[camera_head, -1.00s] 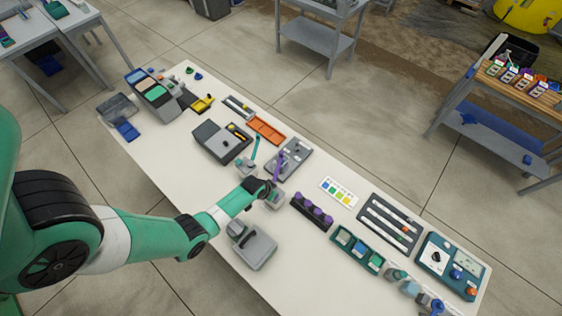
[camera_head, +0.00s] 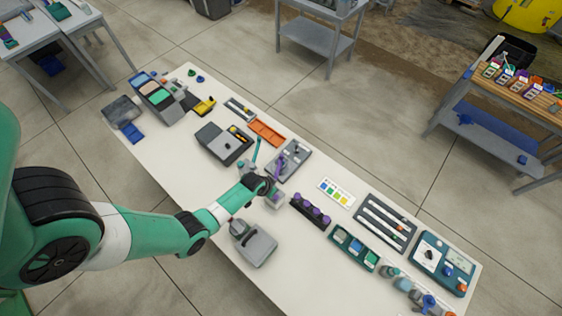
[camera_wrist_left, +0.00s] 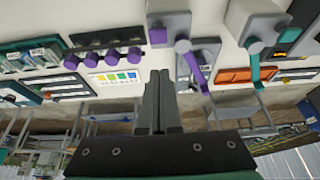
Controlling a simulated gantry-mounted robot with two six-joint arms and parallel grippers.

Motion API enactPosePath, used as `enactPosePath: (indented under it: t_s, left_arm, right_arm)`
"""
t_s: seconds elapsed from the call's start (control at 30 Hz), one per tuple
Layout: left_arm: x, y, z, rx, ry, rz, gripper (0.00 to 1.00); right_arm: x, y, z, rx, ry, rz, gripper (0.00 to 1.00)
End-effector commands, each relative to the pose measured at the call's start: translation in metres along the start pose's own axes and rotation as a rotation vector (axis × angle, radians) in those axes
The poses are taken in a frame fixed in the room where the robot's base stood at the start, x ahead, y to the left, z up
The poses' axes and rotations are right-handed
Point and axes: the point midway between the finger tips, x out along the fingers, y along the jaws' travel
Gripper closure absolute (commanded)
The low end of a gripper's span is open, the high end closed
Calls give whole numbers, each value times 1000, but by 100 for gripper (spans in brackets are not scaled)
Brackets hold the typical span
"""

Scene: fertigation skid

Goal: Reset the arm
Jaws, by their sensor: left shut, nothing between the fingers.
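My left arm reaches over the white table, and its gripper (camera_head: 268,186) is near the middle, close to a valve with a purple lever (camera_head: 279,167). In the left wrist view the two gripper fingers (camera_wrist_left: 159,100) lie together with nothing between them. Beyond them are the purple lever (camera_wrist_left: 196,72), a grey unit with a purple cap (camera_wrist_left: 158,35) and a teal lever (camera_wrist_left: 256,70). The teal lever also shows in the head view (camera_head: 256,151). I cannot tell whether the fingers touch anything. My right gripper is not in view.
A black rack with purple knobs (camera_head: 311,210) stands right of the gripper. A grey lidded case (camera_head: 258,247) lies in front. An orange tray (camera_head: 266,133) and a grey box (camera_head: 222,145) lie behind. Bare table (camera_head: 160,170) shows at the left.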

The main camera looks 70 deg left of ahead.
Motion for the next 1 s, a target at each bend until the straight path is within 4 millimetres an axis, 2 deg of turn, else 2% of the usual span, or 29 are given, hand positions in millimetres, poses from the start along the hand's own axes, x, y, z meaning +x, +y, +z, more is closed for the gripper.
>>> enactPosePath:
  t_s: [0.07,0.6,0.7,0.77,0.87,0.97,1.0]
  left_arm:
    - [-9,0,-4,0,0,0,100]
    - [-7,0,-3,0,0,0,100]
    - [-7,8,-7,20,7,8,100]
    - [-10,18,-24,45,30,19,100]
    - [-24,44,-76,97,118,45,100]
    - [-57,77,-146,147,260,78,100]
    - [-75,91,-175,164,323,93,100]
  right_arm:
    - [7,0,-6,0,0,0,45]
    - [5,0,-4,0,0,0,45]
    - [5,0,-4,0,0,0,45]
    - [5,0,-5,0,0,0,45]
    - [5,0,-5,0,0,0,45]
    - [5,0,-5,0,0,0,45]
    - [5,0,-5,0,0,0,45]
